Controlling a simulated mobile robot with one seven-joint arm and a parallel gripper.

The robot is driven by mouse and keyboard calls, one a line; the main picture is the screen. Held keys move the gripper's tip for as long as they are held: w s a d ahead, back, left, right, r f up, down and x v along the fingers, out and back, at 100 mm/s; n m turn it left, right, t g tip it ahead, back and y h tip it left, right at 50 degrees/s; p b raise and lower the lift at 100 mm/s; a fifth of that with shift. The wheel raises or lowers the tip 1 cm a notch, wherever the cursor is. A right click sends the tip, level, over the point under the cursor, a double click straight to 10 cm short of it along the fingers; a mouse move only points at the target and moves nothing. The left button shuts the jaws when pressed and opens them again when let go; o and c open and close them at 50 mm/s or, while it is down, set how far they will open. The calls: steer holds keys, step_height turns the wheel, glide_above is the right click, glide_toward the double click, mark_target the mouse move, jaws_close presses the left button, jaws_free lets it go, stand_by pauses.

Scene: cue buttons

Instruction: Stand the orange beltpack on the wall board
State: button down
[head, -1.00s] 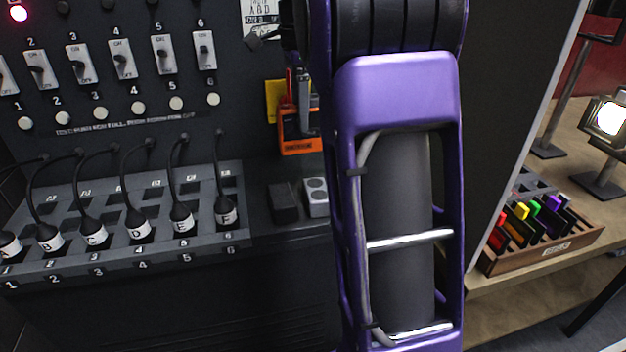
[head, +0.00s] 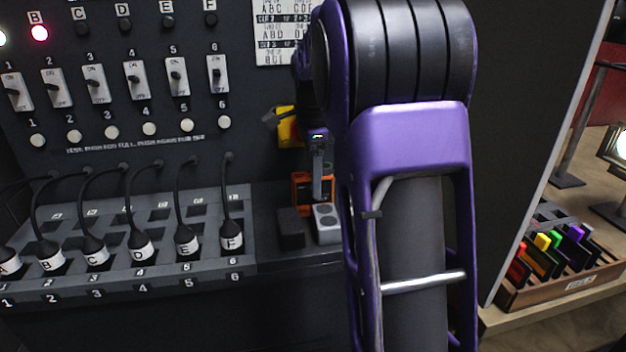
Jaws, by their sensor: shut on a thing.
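The orange beltpack (head: 301,198) is in the head view, just left of my purple arm, low in front of the dark panel. My gripper (head: 318,183) is shut on it from above, and a grey finger covers part of its front. The beltpack looks roughly upright, just behind the small blocks on the ledge. I cannot tell whether its bottom touches the ledge. My arm hides what lies to its right.
A yellow object (head: 288,130) is on the panel above the beltpack. Labelled plugs (head: 140,246) fill the left rack. A wooden tray (head: 560,290) stands at right.

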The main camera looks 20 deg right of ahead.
steer(key=shift+r, duration=0.1)
steer(key=shift+c, duration=0.6)
jaws_free()
